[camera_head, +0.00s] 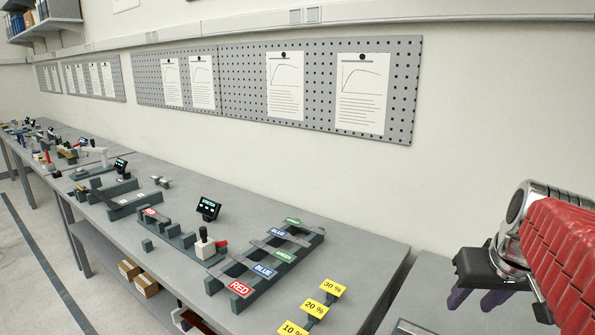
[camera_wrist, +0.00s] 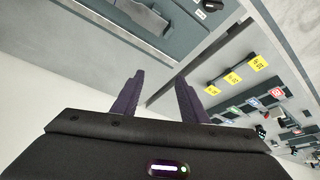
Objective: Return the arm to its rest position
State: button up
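My gripper (camera_head: 473,303) is at the lower right of the head view, at the end of my red-covered arm, past the right end of the long bench. Its two dark purple fingers point down and stand apart. In the wrist view the gripper (camera_wrist: 159,75) shows both fingers spread, with nothing between them. No fingertip touches anything that I can see.
A long grey bench (camera_head: 365,247) runs along the wall, with a labelled rack (camera_head: 258,288), yellow percent signs (camera_head: 333,287), a small display (camera_head: 208,208) and fixtures. Another grey surface (camera_head: 433,292) lies below my gripper. Pegboards (camera_head: 230,110) hang on the wall.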

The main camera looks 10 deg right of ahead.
jog(key=s+a+f+n, duration=0.1)
jog(key=s+a+f, duration=0.1)
jog(key=a, duration=0.5)
jog(key=s+a+f+n+y, duration=0.1)
jog(key=s+a+f, duration=0.1)
jog(key=a, duration=0.5)
jog(key=s+a+f+n, duration=0.1)
jog(key=s+a+f, duration=0.2)
jog(key=a, duration=0.4)
jog(key=shift+a+t+y, duration=0.3)
jog(key=shift+a+t, duration=0.05)
jog(key=shift+t, duration=0.05)
jog(key=shift+c, duration=0.5)
